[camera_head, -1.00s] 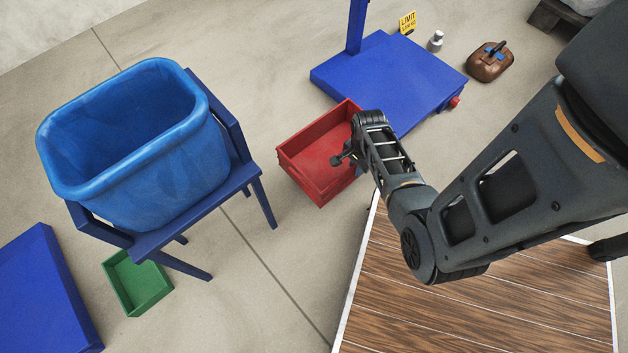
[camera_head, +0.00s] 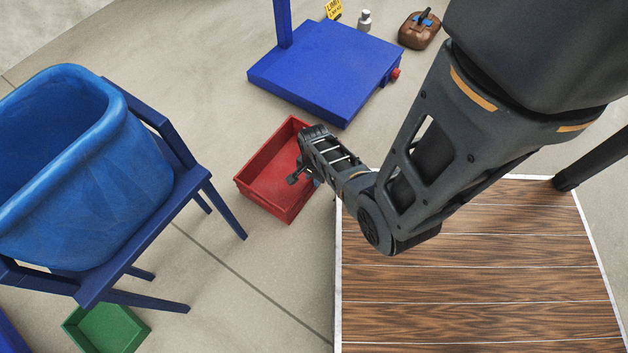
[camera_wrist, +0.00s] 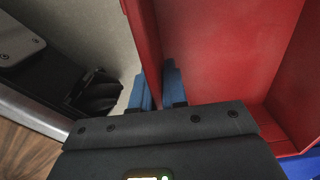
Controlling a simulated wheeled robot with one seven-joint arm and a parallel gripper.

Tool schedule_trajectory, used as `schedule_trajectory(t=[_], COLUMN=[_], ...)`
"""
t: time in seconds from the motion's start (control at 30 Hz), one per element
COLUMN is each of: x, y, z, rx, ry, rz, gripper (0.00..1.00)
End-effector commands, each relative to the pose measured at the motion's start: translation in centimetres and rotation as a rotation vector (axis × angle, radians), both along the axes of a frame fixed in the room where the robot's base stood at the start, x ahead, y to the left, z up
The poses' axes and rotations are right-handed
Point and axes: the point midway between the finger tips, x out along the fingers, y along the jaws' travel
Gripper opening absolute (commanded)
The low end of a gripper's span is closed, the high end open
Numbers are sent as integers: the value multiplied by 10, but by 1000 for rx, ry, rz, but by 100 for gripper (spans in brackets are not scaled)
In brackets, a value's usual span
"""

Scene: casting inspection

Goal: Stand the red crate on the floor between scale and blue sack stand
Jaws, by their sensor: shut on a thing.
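The red crate (camera_head: 272,178) is an open, empty box between the blue platform scale (camera_head: 325,68) and the blue sack stand (camera_head: 180,200). My gripper (camera_wrist: 158,88) is shut on a side wall of the red crate in the wrist view, one blue finger on each side of the wall. In the head view my wrist hides the grip and part of the crate's right side. The crate looks about level; I cannot tell whether it touches the floor.
A green crate (camera_head: 108,328) lies on the floor under the stand. Bare floor (camera_head: 235,265) lies in front of the red crate.

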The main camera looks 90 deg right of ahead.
Motion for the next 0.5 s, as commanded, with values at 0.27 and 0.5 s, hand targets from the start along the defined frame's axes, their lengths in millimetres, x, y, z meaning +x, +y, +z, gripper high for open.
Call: schedule_trajectory(t=[0.27, 0.5], x=[1, 0], y=[-1, 0], z=[0, -2], rx=[-2, 0], ry=[-1, 0], rz=[1, 0], gripper=[0, 27])
